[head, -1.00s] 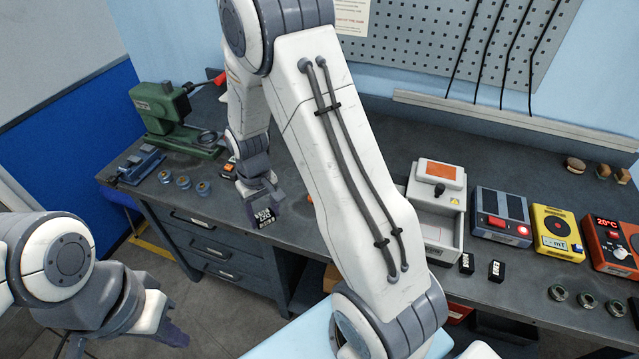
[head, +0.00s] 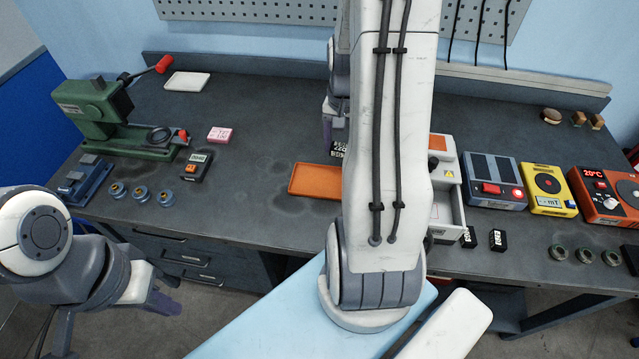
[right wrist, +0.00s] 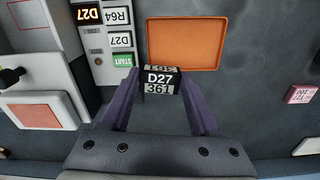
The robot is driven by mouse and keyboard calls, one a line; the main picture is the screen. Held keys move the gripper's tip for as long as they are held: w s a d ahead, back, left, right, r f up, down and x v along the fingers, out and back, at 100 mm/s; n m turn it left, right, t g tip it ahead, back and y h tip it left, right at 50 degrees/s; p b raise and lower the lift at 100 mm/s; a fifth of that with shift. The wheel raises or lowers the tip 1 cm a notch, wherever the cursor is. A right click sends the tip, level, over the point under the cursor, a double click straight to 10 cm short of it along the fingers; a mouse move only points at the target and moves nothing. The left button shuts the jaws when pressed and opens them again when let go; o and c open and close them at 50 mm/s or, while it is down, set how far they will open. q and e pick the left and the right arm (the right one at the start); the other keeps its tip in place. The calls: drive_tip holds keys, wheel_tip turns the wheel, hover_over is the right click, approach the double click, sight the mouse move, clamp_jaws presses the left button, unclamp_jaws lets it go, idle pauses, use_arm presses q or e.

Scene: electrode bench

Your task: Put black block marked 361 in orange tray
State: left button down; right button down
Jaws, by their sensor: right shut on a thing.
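The black block marked 361 (right wrist: 160,81) is held between the fingertips of my right gripper (right wrist: 158,86) in the right wrist view. It also bears D27 on a white label. In the head view the block (head: 339,148) hangs from my right gripper (head: 337,118), behind the near edge of my right arm. The orange tray (head: 312,180) lies flat on the bench, partly hidden by that arm. In the right wrist view the tray (right wrist: 187,45) is empty, and the block overlaps its lower edge. My left gripper (head: 165,303) is off the bench's front left; its opening is unclear.
A white box with an open drawer (head: 446,205) stands right of the tray. Two black blocks (head: 498,240) lie by it. A pink block (head: 220,134) and a black-orange meter (head: 195,166) lie left of the tray. Bench around the tray's left is clear.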

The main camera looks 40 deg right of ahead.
drive_tip(key=s+d+m, duration=0.3)
drive_tip(key=s+d, duration=0.1)
drive_tip(key=s, duration=0.1)
drive_tip(key=p, duration=0.2)
hover_over(319, 183)
wheel_tip(319, 183, down, 6)
drive_tip(key=shift+r, duration=0.1)
wheel_tip(319, 183, down, 4)
drive_tip(key=shift+a+r+p, duration=0.1)
drive_tip(key=shift+p, duration=0.4)
drive_tip(key=shift+f, duration=0.25)
drive_tip(key=shift+f, duration=0.15)
drive_tip(key=shift+c, duration=0.6)
unclamp_jaws()
